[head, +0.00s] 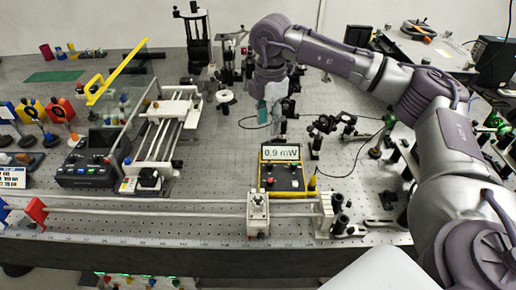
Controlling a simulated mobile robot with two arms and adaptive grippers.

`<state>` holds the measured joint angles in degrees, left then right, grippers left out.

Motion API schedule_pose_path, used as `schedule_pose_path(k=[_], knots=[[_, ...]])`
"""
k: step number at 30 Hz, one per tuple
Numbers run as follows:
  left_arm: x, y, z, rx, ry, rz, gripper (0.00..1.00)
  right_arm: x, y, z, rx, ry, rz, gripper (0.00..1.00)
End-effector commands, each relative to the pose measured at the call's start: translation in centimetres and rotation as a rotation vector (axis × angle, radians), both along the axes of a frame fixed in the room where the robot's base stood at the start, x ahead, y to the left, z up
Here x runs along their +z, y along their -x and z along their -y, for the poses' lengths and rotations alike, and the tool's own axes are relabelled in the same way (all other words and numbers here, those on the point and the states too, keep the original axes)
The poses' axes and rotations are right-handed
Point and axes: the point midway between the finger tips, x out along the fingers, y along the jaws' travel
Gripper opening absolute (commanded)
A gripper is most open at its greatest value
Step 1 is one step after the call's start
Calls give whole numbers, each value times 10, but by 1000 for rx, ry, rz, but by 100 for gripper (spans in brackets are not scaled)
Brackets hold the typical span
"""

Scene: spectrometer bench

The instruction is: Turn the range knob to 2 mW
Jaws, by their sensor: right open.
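The power meter (283,171) is a black box with a yellow frame on the bench, right of the middle. Its display (281,153) reads 0.9 mW. Small controls sit on its dark face below the display. The range knob and its pointer are too small to make out surely. My right arm comes in from the right, and its gripper (277,125) hangs pointing down just behind and above the display. It is open and appears empty; the fingers are small and partly blend with the bench. My left gripper is not in view.
A metal post mount (258,213) stands on the rail in front of the meter. A yellow bottle-like object (312,184) is at its right. Optics on posts (340,122) crowd the right side. A rail instrument (165,135) stands at left. Bare bench (222,165) lies left of the meter.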

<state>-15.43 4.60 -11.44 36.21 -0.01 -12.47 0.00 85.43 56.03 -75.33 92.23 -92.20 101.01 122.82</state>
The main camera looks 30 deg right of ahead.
Motion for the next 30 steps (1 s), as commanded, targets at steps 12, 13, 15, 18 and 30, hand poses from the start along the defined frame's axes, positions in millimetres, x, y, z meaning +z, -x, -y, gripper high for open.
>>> schedule_pose_path(k=[12, 13, 15, 18, 30], knots=[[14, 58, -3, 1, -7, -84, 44, -64, 2, 0, 1, 1, -5, 44], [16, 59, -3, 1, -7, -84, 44, -70, 2, 0, 0, 1, -5, 44], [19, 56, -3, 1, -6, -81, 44, -85, 3, 0, 1, 0, -5, 44], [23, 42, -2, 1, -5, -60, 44, -104, 2, 0, 1, 0, -3, 44], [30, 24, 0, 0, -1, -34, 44, -137, 2, 0, 2, 0, 1, 44]])
